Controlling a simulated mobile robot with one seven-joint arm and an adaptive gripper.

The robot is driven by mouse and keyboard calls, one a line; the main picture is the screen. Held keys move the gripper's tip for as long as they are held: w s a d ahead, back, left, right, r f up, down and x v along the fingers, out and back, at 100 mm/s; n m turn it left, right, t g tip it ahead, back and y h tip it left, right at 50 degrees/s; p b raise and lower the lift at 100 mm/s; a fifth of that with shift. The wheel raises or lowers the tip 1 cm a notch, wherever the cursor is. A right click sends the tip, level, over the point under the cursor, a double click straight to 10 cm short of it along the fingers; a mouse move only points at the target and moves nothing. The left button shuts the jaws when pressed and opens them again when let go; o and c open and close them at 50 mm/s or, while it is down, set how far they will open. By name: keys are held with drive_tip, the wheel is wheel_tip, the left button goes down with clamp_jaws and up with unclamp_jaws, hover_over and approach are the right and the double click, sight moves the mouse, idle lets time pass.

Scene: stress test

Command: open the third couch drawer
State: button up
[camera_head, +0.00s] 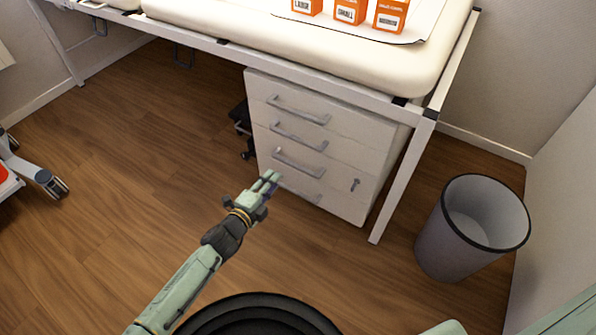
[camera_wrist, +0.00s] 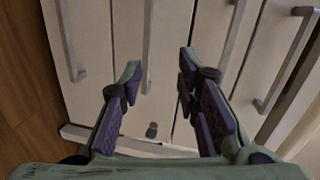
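A white drawer unit (camera_head: 335,150) stands under the couch (camera_head: 330,45), with several grey bar handles stacked on its front. The third handle from the top (camera_head: 298,163) is on the third drawer, which looks closed. My gripper (camera_head: 270,180) is in front of the lower drawers and hides part of the bottom handle's left end. In the wrist view the unit appears turned sideways, with the floor at left. There my gripper (camera_wrist: 160,65) is open and empty. The third handle (camera_wrist: 150,45) shows between its fingertips; contact cannot be told.
A grey waste bin (camera_head: 472,228) stands right of the couch leg (camera_head: 405,180). Orange boxes (camera_head: 348,10) are on the couch. A wheeled base (camera_head: 40,175) is at far left. A small dark wheeled thing (camera_head: 241,125) is left of the unit.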

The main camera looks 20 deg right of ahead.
sight(294, 164)
drive_tip(key=shift+m+g, duration=0.4)
drive_tip(key=shift+m, duration=0.4)
drive_tip(key=b+x, duration=0.1)
drive_tip(key=x, duration=0.3)
drive_tip(key=f+b+x, duration=0.1)
drive_tip(key=x, duration=0.8)
drive_tip(key=shift+s+f+b, duration=0.1)
drive_tip(key=shift+f+b, duration=0.05)
drive_tip(key=shift+b, duration=0.25)
drive_tip(key=shift+c, duration=0.5)
clamp_jaws()
